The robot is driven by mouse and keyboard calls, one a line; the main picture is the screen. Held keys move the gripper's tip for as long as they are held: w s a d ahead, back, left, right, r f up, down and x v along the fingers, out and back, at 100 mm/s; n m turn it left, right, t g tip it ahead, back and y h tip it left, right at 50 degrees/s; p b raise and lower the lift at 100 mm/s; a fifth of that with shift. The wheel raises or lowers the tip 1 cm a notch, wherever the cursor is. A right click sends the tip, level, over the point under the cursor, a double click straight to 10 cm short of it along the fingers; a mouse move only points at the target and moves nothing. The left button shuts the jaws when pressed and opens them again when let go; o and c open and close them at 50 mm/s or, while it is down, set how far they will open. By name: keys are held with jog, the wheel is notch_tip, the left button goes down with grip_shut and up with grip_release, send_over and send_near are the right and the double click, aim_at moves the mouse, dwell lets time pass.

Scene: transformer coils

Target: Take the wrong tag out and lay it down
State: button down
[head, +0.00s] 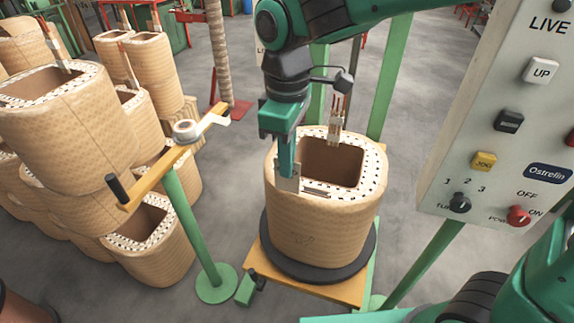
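A wound coil (325,228) with a tan wrapped side and a square opening stands on a dark round plate (290,268) in the middle of the head view. My gripper (287,172) points down at the left front of the coil's top rim. A small pale tag (289,184) shows right at the fingertips, upright against the rim. The fingers overlap in this view, so I cannot tell whether they are shut on it. A narrow slot-like strip (316,191) lies on the rim just right of the tag. Any writing on the tag is too small to read.
Copper-coloured leads (335,125) rise behind the coil's opening. An orange arm with a black handle (150,178) on a green post (195,235) stands at left. Stacked coils (60,120) fill the left side. A control panel (505,120) stands at right.

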jog(key=shift+r, duration=1.7)
jog(key=shift+w, duration=0.1)
